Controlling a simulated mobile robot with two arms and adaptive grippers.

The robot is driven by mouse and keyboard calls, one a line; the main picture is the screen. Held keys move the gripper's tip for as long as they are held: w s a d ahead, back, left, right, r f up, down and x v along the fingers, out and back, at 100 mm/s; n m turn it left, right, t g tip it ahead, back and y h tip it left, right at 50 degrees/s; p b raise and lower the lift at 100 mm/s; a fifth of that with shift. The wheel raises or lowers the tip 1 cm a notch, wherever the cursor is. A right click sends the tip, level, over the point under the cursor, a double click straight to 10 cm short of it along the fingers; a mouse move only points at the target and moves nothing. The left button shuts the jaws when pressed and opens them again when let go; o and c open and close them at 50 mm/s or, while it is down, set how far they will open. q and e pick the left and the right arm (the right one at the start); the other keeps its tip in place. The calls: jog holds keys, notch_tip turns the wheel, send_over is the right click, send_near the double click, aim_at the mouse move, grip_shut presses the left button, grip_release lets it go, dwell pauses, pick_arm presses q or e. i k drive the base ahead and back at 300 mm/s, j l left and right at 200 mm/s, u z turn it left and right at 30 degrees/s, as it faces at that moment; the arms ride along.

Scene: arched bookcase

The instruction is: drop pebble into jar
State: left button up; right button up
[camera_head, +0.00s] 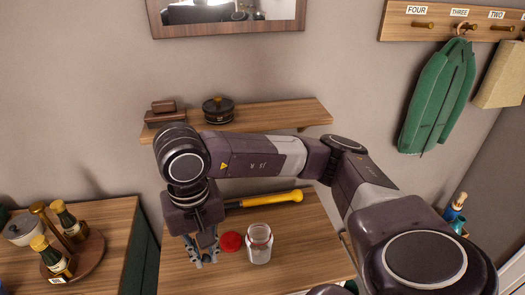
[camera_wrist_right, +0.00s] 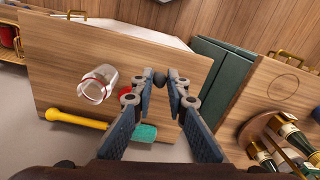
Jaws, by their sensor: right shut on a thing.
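A clear glass jar (camera_head: 258,246) stands open and upright on the wooden table, with a red lid (camera_head: 231,241) lying just left of it. The jar also shows at the left of the right wrist view (camera_wrist_right: 98,84), with the lid (camera_wrist_right: 125,93) beside it. My right gripper (camera_head: 203,256) is over the table, left of the lid and jar, pointing down. In the right wrist view its fingertips are shut on a small dark grey pebble (camera_wrist_right: 160,76). The pebble is not clear in the head view. My left gripper is not in view.
A yellow-handled tool (camera_head: 272,199) lies behind the jar. A teal block (camera_wrist_right: 145,132) shows in the wrist view. A side cabinet at left holds a round tray (camera_head: 88,258) with bottles. A wall shelf (camera_head: 285,113) hangs above the table, behind my arm.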

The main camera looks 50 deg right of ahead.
aim_at(260, 259)
jog(key=k+l+u, duration=0.35)
jog(key=l, duration=0.25)
jog(key=k+l+u, duration=0.4)
jog(key=l, duration=0.2)
jog(key=k+l+u, duration=0.35)
jog(key=l, duration=0.15)
